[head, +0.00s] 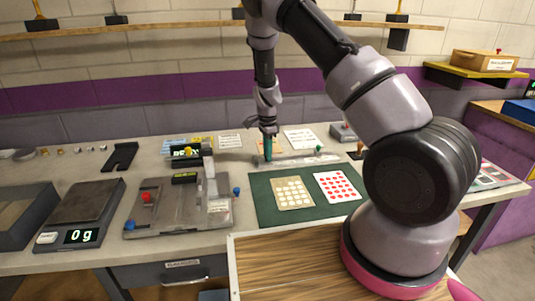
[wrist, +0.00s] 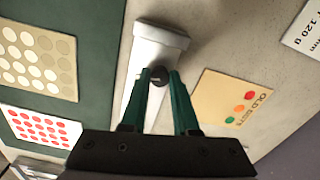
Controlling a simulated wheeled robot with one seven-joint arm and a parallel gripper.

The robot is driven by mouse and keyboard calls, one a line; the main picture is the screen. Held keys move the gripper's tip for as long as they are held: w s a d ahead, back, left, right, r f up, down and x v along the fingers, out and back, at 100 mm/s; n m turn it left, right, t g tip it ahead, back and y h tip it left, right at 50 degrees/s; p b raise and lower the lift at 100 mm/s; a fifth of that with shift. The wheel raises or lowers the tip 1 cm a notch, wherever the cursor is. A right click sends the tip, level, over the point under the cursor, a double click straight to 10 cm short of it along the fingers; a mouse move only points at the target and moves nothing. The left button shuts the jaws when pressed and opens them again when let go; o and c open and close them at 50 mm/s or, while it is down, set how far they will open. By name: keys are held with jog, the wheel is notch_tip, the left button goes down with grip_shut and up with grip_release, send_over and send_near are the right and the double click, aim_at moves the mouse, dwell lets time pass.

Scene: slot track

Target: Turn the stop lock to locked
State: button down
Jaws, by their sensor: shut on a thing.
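The slot track (head: 296,161) is a pale metal bar on the table behind the green mat, with a green knob (head: 318,149) near its right end. My gripper (head: 268,157) points down at the track's left end. In the wrist view, my gripper (wrist: 160,74) has its green fingers shut on a small dark round knob (wrist: 160,77) at the end of the track (wrist: 160,42). I take this knob to be the stop lock. The fingers hide its sides, and I cannot tell its turned position. The gripper hides the knob in the head view.
An orange card with coloured dots (wrist: 236,97) lies beside the track. The green mat (head: 262,207) holds two dotted cards in front. A grey fixture with red and blue knobs (head: 150,220) and a scale reading 0 g (head: 85,207) stand left. My arm crosses the right side.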

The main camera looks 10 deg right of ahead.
jog(key=shift+m, duration=1.1)
jog(key=shift+r, duration=0.1)
jog(key=c, duration=0.7)
grip_release()
notch_tip(320, 180, up, 11)
jog(key=shift+f, duration=0.15)
